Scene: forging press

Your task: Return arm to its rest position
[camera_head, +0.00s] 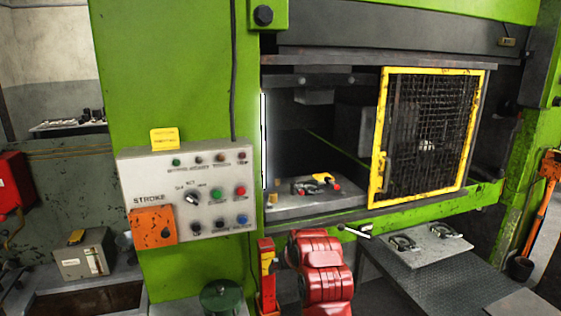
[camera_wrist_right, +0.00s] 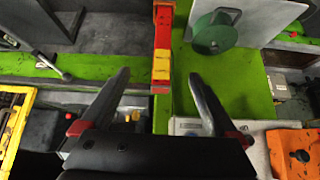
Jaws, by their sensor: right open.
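My right gripper (camera_wrist_right: 158,78) shows in the right wrist view. Its two dark fingers are spread apart with nothing between them. Beyond the fingertips are a red and yellow post (camera_wrist_right: 162,45) and the green press frame. In the head view a red jointed arm section (camera_head: 320,272), which looks like my right arm, is low in the middle, in front of the press. The right gripper cannot be made out there. My left arm and gripper are in neither view.
The control panel (camera_head: 190,195) with an orange box (camera_head: 153,228) is on the green press. The yellow mesh gate (camera_head: 378,150) stands right of the press opening. Small tools lie on the press bed (camera_head: 290,208). A grey plate (camera_head: 430,245) juts out right. A green drum (camera_head: 221,297) stands below the panel.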

